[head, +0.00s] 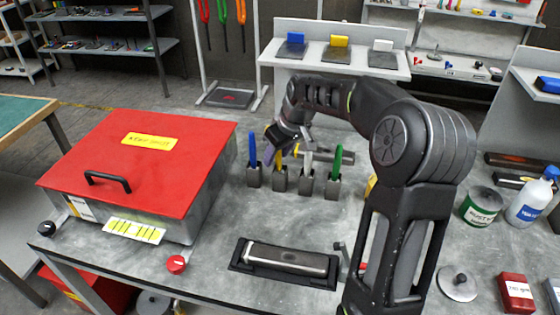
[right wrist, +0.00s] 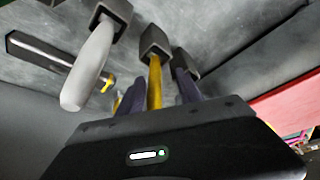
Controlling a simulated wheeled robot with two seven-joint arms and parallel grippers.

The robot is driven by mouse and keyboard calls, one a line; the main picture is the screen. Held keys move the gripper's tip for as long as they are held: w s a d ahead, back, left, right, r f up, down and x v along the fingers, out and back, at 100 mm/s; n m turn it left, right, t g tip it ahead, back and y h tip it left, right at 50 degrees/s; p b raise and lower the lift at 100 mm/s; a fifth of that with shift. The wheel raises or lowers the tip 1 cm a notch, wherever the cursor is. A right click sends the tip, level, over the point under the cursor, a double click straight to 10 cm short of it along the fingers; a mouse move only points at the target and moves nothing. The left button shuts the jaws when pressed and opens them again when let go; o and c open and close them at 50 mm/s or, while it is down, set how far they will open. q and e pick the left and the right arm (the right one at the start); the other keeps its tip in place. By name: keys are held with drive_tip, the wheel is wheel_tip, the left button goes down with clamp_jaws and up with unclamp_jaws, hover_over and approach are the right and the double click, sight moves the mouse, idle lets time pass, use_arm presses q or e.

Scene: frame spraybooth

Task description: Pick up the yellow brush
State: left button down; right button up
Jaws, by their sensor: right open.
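The yellow brush (head: 279,158) stands upright in a small grey holder (head: 279,181) on the metal bench. It is second from the left in a row with a blue brush (head: 253,149), a white brush (head: 308,163) and a green brush (head: 337,159). My right gripper (head: 271,156) is open at the yellow brush's handle and partly hides it. In the right wrist view the yellow handle (right wrist: 155,82) shows between the two dark fingers (right wrist: 158,95), with its holder (right wrist: 155,42) beyond. I cannot tell whether either finger touches it. My left gripper is out of view.
The white brush (right wrist: 90,65) stands close beside the gripper. A red-lidded box (head: 150,165) fills the bench's left side. A black tray (head: 286,262) with a metal bar lies in front. A green-labelled can (head: 481,207) and white bottle (head: 530,199) stand right.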

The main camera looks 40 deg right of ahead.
drive_tip(key=shift+c, duration=0.2)
idle(0.4)
clamp_jaws()
idle(0.4)
